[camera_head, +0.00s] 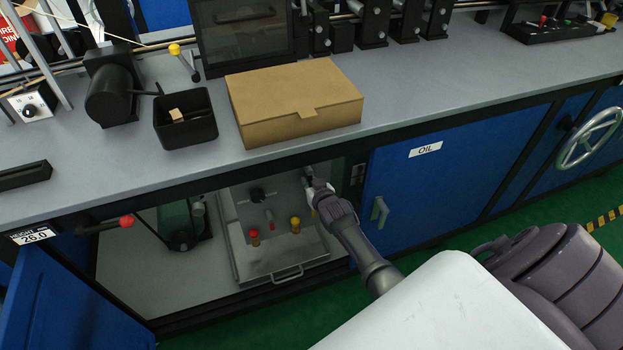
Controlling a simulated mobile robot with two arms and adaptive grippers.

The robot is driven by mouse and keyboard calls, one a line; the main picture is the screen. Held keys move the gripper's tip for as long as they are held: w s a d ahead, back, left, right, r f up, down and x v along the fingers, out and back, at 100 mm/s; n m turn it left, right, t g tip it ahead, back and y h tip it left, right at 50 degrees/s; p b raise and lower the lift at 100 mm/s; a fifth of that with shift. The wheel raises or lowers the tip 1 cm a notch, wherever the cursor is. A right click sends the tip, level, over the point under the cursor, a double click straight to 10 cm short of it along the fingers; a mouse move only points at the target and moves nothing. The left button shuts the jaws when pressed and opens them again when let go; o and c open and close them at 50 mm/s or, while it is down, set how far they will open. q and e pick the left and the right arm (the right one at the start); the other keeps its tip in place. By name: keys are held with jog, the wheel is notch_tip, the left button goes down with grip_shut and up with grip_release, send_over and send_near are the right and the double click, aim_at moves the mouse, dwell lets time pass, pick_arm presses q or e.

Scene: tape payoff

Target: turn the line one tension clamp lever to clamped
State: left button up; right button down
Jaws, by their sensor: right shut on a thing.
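My right arm reaches into an open cabinet below the bench. My right gripper (311,185) is shut on a small dark lever or fitting (308,171) at the upper right of a grey panel (243,207). The fingers cover most of the held part, so its exact angle is hidden. A black knob (257,195) sits to its left on the same panel. A red knob (254,237) and a yellow knob (295,225) stand lower down. No label naming line one is readable. My left gripper is not in view.
The bench top (420,85) overhangs the cabinet, with a cardboard box (290,98) and a black bin (185,118) on it. A blue OIL door (445,180) is closed at right. A red-tipped lever (126,221) projects at left, above an open blue door (62,310).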

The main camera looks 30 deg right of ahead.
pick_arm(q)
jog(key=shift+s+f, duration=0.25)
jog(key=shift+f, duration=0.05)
pick_arm(e)
jog(key=shift+a, duration=0.1)
jog(key=c, duration=1.1)
grip_release()
jog(key=shift+s, duration=0.1)
jog(key=v, duration=1.1)
jog(key=shift+s+r, duration=0.2)
jog(key=shift+s, duration=0.15)
